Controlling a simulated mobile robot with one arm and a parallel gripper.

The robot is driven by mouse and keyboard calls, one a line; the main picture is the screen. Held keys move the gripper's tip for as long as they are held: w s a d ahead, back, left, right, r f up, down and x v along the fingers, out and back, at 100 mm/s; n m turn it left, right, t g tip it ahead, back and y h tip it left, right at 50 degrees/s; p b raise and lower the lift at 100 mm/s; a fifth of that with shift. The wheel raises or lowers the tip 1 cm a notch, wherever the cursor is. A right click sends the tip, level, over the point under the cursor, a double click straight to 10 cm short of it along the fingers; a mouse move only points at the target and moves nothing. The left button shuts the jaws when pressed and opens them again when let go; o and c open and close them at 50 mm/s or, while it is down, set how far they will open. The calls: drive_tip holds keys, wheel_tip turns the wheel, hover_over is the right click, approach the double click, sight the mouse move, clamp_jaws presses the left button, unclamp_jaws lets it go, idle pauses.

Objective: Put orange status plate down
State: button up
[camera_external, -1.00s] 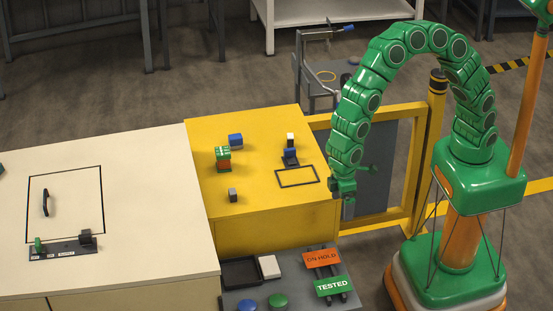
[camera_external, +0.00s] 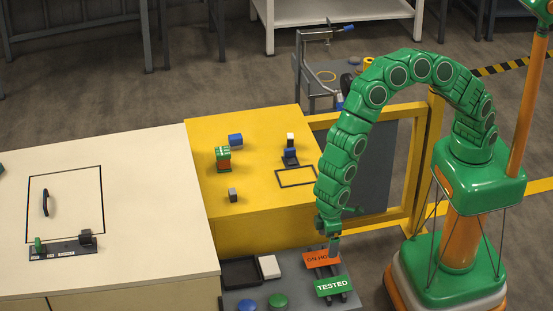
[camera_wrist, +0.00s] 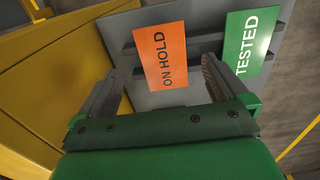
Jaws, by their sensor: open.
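The orange status plate (camera_external: 316,260), marked "ON HOLD", stands tilted on the grey panel at the front, beside the green "TESTED" plate (camera_external: 332,286). In the wrist view the orange plate (camera_wrist: 161,56) lies ahead of my gripper, between the lines of its two fingers, with the green plate (camera_wrist: 247,42) to its right. My gripper (camera_wrist: 158,82) is open and empty.
The grey panel (camera_external: 235,301) also bears a black tray (camera_external: 240,271), a white block (camera_external: 269,267), a blue button (camera_external: 248,304) and a green button (camera_external: 278,300). The yellow table (camera_external: 262,205) rises behind it, with small blocks and a black outlined rectangle on top.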

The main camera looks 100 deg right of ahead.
sight(326, 257)
drive_tip(key=shift+w+a+f, duration=0.1)
drive_tip(key=shift+a+f, duration=0.05)
drive_tip(key=shift+f, duration=2.45)
drive_tip(key=c, duration=1.2)
